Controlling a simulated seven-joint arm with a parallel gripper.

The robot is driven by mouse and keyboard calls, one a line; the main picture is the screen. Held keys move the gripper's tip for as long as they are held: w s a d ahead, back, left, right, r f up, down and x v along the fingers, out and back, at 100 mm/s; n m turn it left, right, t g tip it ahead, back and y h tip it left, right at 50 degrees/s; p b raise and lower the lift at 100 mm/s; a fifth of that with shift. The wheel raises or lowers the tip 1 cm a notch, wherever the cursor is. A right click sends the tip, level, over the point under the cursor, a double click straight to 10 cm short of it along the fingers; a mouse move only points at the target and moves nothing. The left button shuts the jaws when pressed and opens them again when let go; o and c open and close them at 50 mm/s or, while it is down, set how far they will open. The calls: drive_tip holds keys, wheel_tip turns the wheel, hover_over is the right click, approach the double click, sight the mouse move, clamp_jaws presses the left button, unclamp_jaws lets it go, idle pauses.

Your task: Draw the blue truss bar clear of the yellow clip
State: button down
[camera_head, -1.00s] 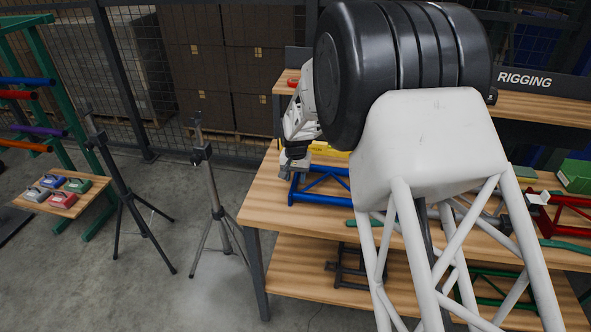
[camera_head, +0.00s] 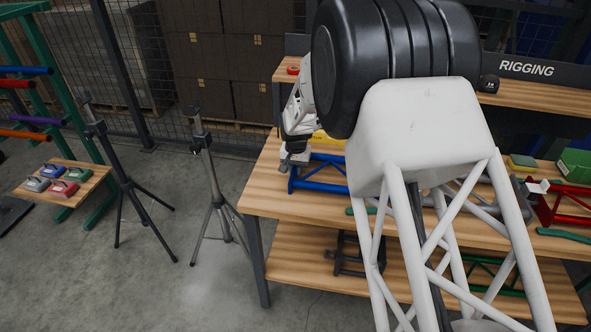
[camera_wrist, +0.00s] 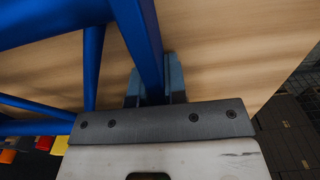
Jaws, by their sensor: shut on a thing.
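The blue truss bar (camera_head: 318,183) shows at the left end of the workbench, its right part hidden behind my arm. In the wrist view the blue truss bar (camera_wrist: 140,35) fills the upper left, with one member running between my fingers. My gripper (camera_wrist: 155,88) is shut on that member. In the head view my gripper (camera_head: 290,160) is at the truss's left end, small and partly hidden by my arm. A yellow piece (camera_head: 325,137) shows just behind the truss, mostly covered by my arm. I cannot tell whether it is the clip or whether the truss touches it.
The wooden workbench (camera_head: 262,200) has a lower shelf with a dark frame (camera_head: 352,257). A red truss (camera_head: 560,205), a green box (camera_head: 575,163) and a green strap (camera_head: 563,235) lie to the right. Two tripods stand left, with open floor in front.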

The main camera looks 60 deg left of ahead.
sight(262, 170)
drive_tip(key=shift+s+a, duration=0.1)
idle(0.3)
drive_tip(key=shift+s+a, duration=4.3)
drive_tip(key=c, duration=1.1)
unclamp_jaws()
wheel_tip(262, 170, up, 8)
